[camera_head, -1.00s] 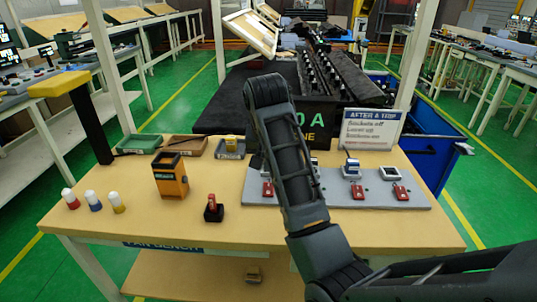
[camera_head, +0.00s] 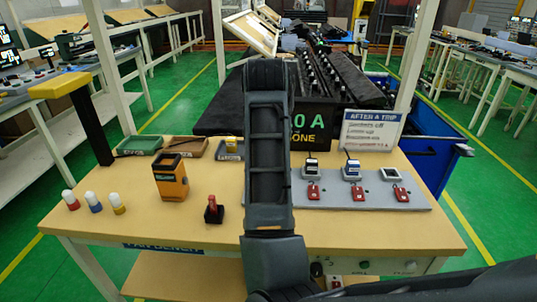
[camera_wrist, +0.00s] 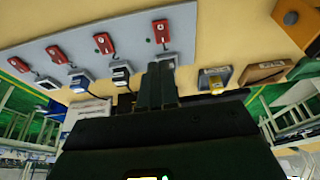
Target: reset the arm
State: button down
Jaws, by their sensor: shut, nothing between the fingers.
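My gripper (camera_wrist: 162,88) shows in the wrist view, its two dark fingers together with nothing between them. The fingertips appear over or near the edge of the grey board (camera_wrist: 200,40); I cannot tell the height. In the head view my raised dark arm stands in front of the board (camera_head: 390,200), hiding its left part, and the gripper itself is hidden there. Red clips (camera_head: 313,191) and small devices (camera_head: 352,170) stand in rows on the board.
On the bench (camera_head: 220,270) are an orange box (camera_head: 171,178), a red-handled piece on a black base (camera_head: 213,208), several capped bottles (camera_head: 95,201) and shallow trays (camera_head: 140,145). A sign (camera_head: 371,130) stands at the back right. A blue cart (camera_head: 430,150) is behind.

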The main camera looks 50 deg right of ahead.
dwell(0.6)
jog(key=s+f+n+t+h, duration=0.1)
jog(key=s+f+n+t, duration=0.1)
jog(key=s+f, duration=0.1)
jog(key=s+d+f+n+t+h, duration=0.1)
jog(key=s+f+n+h, duration=0.1)
jog(key=f, duration=0.2)
jog(key=s+d+f+n+t+h, duration=0.1)
jog(key=s+f+n+t, duration=0.1)
jog(key=s+f, duration=0.1)
jog(key=shift+s+d+f+n+t+h, duration=0.25)
jog(key=shift+s+f+n+t+h, duration=0.05)
jog(key=shift+n+h, duration=0.1)
jog(key=s+a+f+n, duration=0.1)
jog(key=s+a+n+t+y, duration=0.1)
jog(key=s+a, duration=0.1)
jog(key=s+a+f+t, duration=0.1)
jog(key=s, duration=0.1)
jog(key=shift+s+a+f+n+y, duration=0.15)
jog(key=shift+a+f+n+y, duration=0.15)
jog(key=shift+f+n, duration=0.1)
jog(key=s+a+r+t+y, duration=0.2)
jog(key=s+a+r+y, duration=0.1)
jog(key=s+a, duration=0.6)
jog(key=s+a+r+t+y+b, duration=0.1)
jog(key=s+a+r+t+y, duration=0.2)
jog(key=s+a, duration=0.6)
jog(key=s+r, duration=0.1)
jog(key=s, duration=0.4)
jog(key=shift+a+r+n, duration=0.4)
